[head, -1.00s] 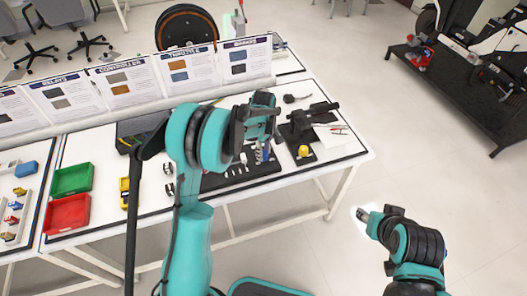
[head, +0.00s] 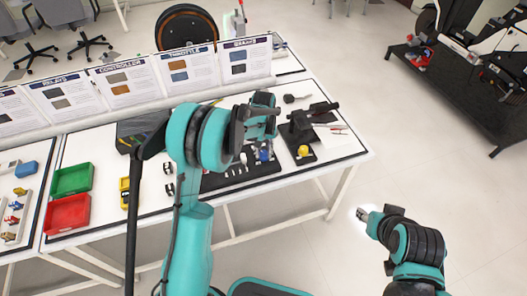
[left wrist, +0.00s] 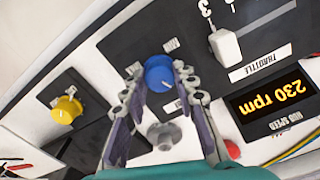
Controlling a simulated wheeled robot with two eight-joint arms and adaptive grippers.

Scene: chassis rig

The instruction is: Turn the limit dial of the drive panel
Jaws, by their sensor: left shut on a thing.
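The drive panel (left wrist: 222,75) is a dark board with a throttle slider and a display reading 230 rpm. The blue dial (left wrist: 158,74) on it shows a white pointer mark; the small labels beside it are too small to read, so I cannot confirm which is the limit mark. My left gripper (left wrist: 160,92) is shut on the blue dial, one finger on each side. In the head view the blue dial (head: 264,155) shows just below my left gripper (head: 262,146). My right gripper (head: 366,214) is off the table at the lower right; its jaws are unclear.
A yellow knob on a separate black box (left wrist: 68,108) stands beside the panel. A grey knob (left wrist: 163,133) and a red button (left wrist: 232,149) are near the fingers. Green (head: 71,179) and red (head: 67,215) trays lie at the left.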

